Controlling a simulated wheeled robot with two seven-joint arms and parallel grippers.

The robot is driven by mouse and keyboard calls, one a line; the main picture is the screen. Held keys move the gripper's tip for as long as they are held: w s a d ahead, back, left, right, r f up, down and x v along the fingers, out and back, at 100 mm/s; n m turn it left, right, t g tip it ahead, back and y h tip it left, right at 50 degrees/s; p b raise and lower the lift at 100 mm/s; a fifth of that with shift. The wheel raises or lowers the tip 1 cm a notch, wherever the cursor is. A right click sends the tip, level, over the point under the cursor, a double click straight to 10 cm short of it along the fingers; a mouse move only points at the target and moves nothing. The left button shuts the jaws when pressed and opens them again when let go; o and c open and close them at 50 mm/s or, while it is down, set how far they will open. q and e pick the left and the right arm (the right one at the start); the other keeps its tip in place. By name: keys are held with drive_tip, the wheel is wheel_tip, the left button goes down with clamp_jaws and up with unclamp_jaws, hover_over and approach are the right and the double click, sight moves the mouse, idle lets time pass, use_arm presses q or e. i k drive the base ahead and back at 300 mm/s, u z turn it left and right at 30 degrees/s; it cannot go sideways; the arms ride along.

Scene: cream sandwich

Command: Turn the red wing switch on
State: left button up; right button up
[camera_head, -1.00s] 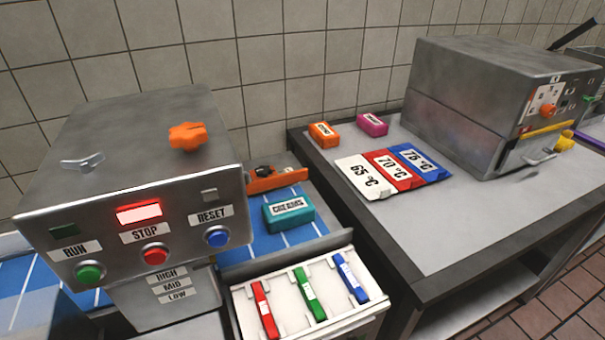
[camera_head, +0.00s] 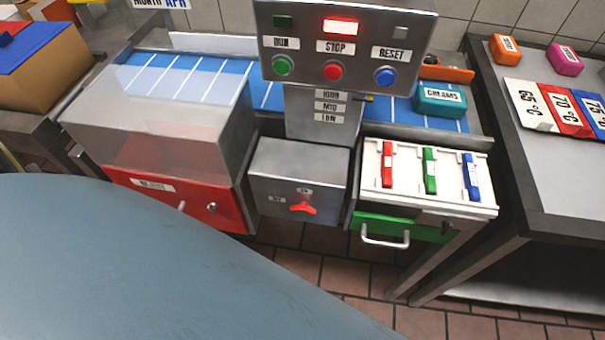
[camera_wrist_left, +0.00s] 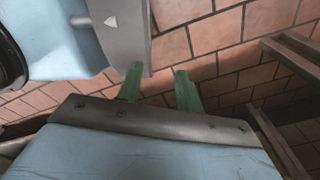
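The red wing switch (camera_head: 303,208) is on the front of a grey metal box (camera_head: 299,160), below the control panel. Small labels sit above and to the left of it. In the left wrist view my left gripper (camera_wrist_left: 160,88) shows two green fingers, spread apart with nothing between them. Tiled floor lies beyond them. The switch does not show in the left wrist view. Neither gripper shows in the head view, so their distance from the switch cannot be told. My right gripper is in neither view.
The control panel (camera_head: 345,55) has a lit red STOP indicator. Left of the switch box is a clear cover (camera_head: 165,110) over a red-fronted unit (camera_head: 180,200). Right is a white tray (camera_head: 480,204) with red, green and blue pieces above a green drawer (camera_head: 400,226). A large blue-grey surface fills the lower left.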

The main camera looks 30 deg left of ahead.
sight(304, 207)
drive_tip(key=z, duration=0.35)
drive_tip(key=k, duration=0.65)
drive_tip(key=u, duration=0.55)
drive_tip(key=i, duration=0.55)
drive_tip(key=z, duration=1.2)
drive_tip(key=k, duration=0.75)
drive_tip(key=u, duration=1.6)
